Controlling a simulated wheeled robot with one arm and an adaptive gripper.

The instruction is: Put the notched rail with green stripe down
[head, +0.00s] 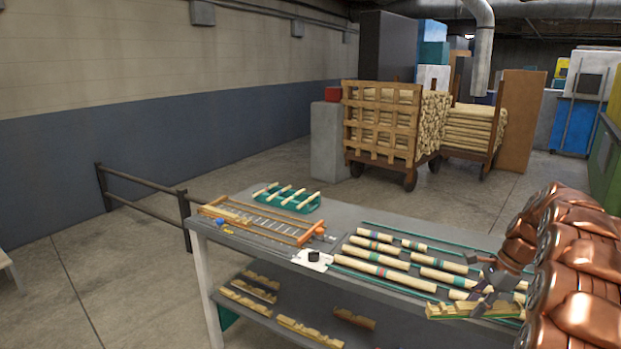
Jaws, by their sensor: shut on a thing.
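My gripper (483,297) is at the right end of the workbench, at the lower right of the head view. It is shut on a pale wooden notched rail (450,312), which lies roughly level across the picture. A green line shows along the rail. The rail appears at or just above the bench top (345,284); I cannot tell whether it touches. My copper-coloured arm hides the area to the right of the gripper.
Several striped turned rods (370,269) lie between green strips on the bench. An orange-framed rack (265,226) and a green holder with pale sticks (287,198) are at the left. More notched rails (310,332) lie on the lower shelf. Loaded wood carts (382,120) stand behind.

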